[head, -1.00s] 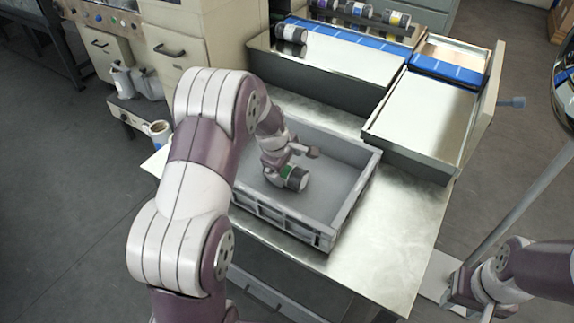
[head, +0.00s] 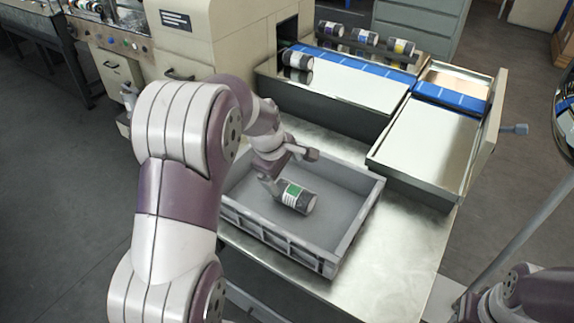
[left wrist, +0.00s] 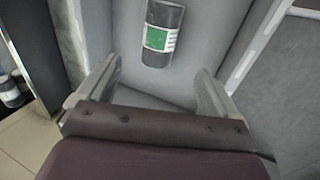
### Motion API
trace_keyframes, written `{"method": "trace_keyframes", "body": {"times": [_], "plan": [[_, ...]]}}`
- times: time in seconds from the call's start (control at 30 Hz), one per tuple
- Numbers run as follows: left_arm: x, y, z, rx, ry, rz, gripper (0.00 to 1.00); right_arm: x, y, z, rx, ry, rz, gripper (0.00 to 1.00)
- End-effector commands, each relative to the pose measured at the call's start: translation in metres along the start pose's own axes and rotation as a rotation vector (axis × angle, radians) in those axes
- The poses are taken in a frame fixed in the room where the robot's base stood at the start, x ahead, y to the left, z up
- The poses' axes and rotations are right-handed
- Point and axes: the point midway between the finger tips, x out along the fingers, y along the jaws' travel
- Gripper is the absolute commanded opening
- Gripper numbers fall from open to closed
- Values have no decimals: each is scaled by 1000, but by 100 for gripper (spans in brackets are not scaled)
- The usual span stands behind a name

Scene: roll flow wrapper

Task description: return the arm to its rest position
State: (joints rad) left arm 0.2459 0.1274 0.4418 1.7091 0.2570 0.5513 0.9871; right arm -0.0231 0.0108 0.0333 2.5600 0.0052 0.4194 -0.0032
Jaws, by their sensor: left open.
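My left arm reaches in from the left of the head view, and its gripper (head: 286,167) hangs over the grey crate (head: 352,231). The gripper is open, and its two fingers (left wrist: 150,88) stand apart with nothing between them in the left wrist view. A dark roll with a green and white label (head: 295,198) lies on its side in the crate. The roll also shows ahead of the fingertips in the left wrist view (left wrist: 163,35), apart from them. My right arm shows at the lower right of the head view; its fingertips are not clear there.
The crate stands on a metal table (head: 395,262). Behind it is a metal tray (head: 340,85) with a blue strip and a roll (head: 297,60) on it. A second tray (head: 425,125) is at the right. The table's right front is clear.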

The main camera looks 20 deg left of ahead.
Motion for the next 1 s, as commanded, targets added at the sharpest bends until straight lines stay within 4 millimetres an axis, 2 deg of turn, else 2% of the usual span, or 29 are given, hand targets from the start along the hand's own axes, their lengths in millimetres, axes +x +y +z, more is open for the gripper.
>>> {"method": "trace_keyframes", "body": {"times": [0.2,0.3,0.37,0.43,0.6,0.7,0.77,0.8,0.83,1.0], "plan": [[0,0,0,13,0,0,93,0,0,0,0,0,0,43],[2,-2,-1,141,7,-1,93,0,0,0,0,0,0,43],[7,-21,2,299,3,-40,93,0,0,0,0,0,0,43],[6,-53,15,552,-14,-95,93,0,0,0,0,0,0,43],[-7,-124,62,1117,-97,-186,93,0,0,0,0,0,0,43],[-19,-164,88,1359,-150,-216,93,0,0,0,0,0,0,43],[-31,-178,109,1459,-158,-204,93,0,0,0,0,0,0,43],[-58,-162,111,1468,-154,-196,93,-30,0,-3,0,-2,0,43],[-73,-157,110,1460,-155,-199,93,-46,0,-5,0,-2,0,43],[-125,-138,109,1453,-157,-202,93,-102,0,-12,0,1,0,43]]}}
